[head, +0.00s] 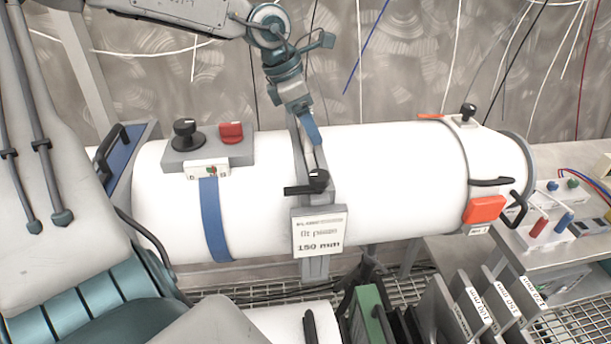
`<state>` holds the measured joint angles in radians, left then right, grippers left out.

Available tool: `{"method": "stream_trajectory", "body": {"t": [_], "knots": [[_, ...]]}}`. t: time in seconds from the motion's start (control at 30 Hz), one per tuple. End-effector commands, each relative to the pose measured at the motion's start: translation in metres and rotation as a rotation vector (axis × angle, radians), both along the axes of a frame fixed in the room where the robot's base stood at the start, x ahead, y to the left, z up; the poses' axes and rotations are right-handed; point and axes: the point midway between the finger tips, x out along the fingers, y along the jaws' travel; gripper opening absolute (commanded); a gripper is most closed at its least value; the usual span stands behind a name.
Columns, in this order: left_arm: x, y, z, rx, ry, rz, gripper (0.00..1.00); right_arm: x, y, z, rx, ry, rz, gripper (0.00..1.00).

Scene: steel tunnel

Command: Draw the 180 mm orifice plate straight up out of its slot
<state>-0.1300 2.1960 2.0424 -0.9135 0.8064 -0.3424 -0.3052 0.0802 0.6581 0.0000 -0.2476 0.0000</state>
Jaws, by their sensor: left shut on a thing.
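My left gripper (300,108) reaches down from the top to the grey slot frame (317,268) around the white tunnel pipe (400,175). It is shut on the upper end of the orifice plate, where a blue tab (311,130) shows just below the jaws. The plate's lower part is hidden in the frame and pipe. How far it sits in the slot I cannot tell. A black clamp lever (308,187) lies across the front of the frame. A card (320,234) below it reads 150 mm, not 180 mm. My right gripper is not in view.
Several plates stand in a rack (470,310) at the lower right, with size labels. A box with a black knob (188,135) and red switch (231,132) sits on the pipe. An orange block (484,209) is at its right end. Cables hang behind.

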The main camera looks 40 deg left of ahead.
Motion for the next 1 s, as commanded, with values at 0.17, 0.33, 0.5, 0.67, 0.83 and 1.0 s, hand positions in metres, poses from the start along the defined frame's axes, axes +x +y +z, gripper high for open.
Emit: {"method": "stream_trajectory", "body": {"t": [0.17,0.33,0.5,0.67,0.83,1.0], "knots": [[0.000,0.000,0.000,0.000,-0.001,0.000,0.45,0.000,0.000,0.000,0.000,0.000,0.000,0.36],[0.000,0.000,0.005,0.000,-0.003,0.001,0.45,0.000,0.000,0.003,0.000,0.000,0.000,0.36],[0.000,0.000,0.017,0.000,-0.003,0.000,0.45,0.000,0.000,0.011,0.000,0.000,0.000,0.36],[0.000,0.000,0.027,0.000,-0.003,0.001,0.45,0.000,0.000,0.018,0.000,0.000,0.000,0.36],[0.000,0.000,0.038,0.001,-0.002,0.001,0.45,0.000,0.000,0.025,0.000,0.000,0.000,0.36],[0.000,0.000,0.049,0.000,-0.001,0.001,0.45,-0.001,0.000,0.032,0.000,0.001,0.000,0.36]]}}
